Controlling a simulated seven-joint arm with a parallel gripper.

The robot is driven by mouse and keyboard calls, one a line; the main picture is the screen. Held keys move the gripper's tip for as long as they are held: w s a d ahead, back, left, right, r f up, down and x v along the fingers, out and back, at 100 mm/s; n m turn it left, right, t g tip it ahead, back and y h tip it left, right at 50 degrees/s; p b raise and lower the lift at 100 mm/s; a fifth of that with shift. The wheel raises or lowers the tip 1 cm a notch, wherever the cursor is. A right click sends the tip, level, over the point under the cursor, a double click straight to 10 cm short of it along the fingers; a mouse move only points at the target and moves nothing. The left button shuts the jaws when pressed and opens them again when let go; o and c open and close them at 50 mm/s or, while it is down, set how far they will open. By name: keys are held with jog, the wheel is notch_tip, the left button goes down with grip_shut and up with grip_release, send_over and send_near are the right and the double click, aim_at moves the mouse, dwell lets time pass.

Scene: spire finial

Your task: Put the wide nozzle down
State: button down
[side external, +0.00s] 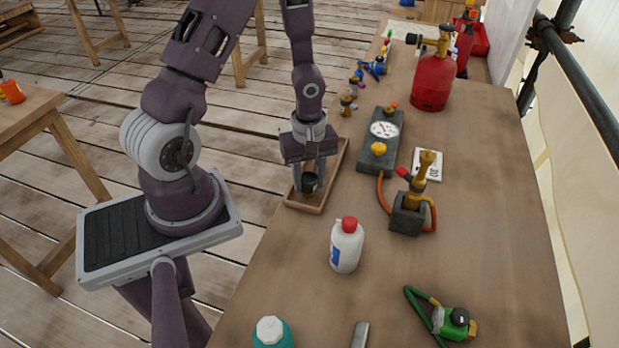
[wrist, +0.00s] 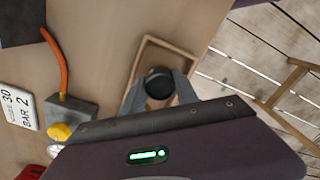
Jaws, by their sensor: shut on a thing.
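The wide nozzle (wrist: 158,84) is a dark, round, cup-like piece. It sits between the fingers of my gripper (wrist: 160,93), which is shut on it. In the side external view, the nozzle (side external: 309,183) shows below my gripper (side external: 309,172) at the near part of a shallow wooden tray (side external: 307,206). The nozzle is over or in the tray; I cannot tell whether it touches the tray's floor. The tray's rim (wrist: 140,50) also shows around the nozzle in the wrist view.
Right of the tray stand a gauge box (side external: 380,140) and a brass torch in a dark block (side external: 408,213), joined by an orange hose. A white bottle with a red cap (side external: 346,246) stands nearer. Small brass parts (side external: 348,103) lie beyond the tray. The table's left edge is close.

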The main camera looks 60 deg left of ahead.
jog(key=shift+f, duration=0.25)
jog(key=c, duration=0.9)
grip_release()
jog(key=shift+c, duration=0.2)
notch_tip(320, 180, up, 12)
notch_tip(320, 180, up, 12)
jog(key=m+t+y, duration=0.2)
jog(key=m+t, duration=0.1)
jog(key=m, duration=0.6)
send_over(309, 177)
jog(key=s+d, duration=0.5)
jog(key=d, duration=0.1)
jog(key=s+d+r+m+t+h, duration=0.2)
jog(key=s+d+r+m, duration=0.2)
jog(key=s+m, duration=0.2)
jog(key=shift+d+r+m+t, duration=0.25)
jog(key=shift+r+m+t, duration=0.05)
jog(key=shift+m, duration=0.3)
